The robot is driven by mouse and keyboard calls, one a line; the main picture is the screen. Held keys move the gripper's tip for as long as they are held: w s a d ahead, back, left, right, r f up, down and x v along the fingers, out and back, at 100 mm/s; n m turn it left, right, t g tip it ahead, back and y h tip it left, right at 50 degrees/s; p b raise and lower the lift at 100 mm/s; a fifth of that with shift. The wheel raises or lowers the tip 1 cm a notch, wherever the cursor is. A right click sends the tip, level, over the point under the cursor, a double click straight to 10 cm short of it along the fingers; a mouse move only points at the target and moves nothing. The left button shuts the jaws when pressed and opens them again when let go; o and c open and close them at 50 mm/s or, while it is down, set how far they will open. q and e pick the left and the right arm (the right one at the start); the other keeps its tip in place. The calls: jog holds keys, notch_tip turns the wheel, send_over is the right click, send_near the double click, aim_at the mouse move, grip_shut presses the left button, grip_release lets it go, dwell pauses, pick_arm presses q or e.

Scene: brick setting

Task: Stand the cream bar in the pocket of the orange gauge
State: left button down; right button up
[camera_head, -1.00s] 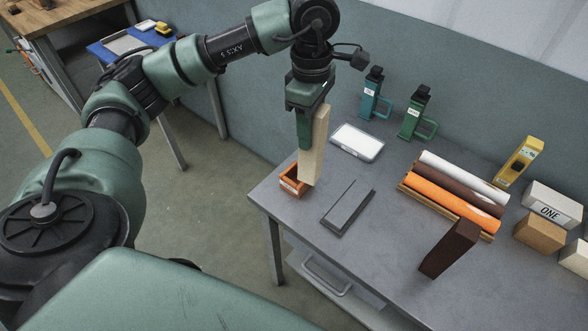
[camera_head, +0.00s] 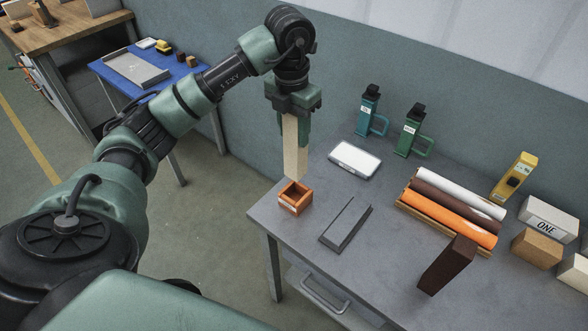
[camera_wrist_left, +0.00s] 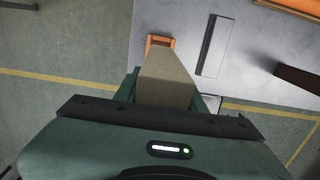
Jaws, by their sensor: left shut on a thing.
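The cream bar (camera_head: 295,148) hangs upright in my left gripper (camera_head: 294,118), which is shut on its upper part. In the head view its lower end shows just above and behind the orange gauge (camera_head: 296,199). The gauge is a small open box at the table's left corner, and its pocket looks empty. In the left wrist view the bar (camera_wrist_left: 166,78) runs away from the gripper (camera_wrist_left: 166,100) toward the gauge (camera_wrist_left: 158,40) and partly hides it. I cannot tell whether the bar is exactly over the pocket. My right gripper is not in view.
A grey slotted plate (camera_head: 345,223) lies right of the gauge. The grey table (camera_head: 285,240) ends just left of the gauge.

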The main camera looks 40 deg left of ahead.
aim_at(294, 167)
pick_arm(q)
notch_tip(294, 167, down, 12)
jog(key=p, duration=0.2)
jog(key=shift+r+p, duration=0.15)
jog(key=shift+p, duration=0.2)
jog(key=shift+f, duration=0.25)
jog(key=c, duration=1.3)
grip_release()
jog(key=shift+f, duration=0.1)
jog(key=o, duration=0.5)
jog(key=shift+c, duration=0.2)
jog(key=shift+r, duration=0.2)
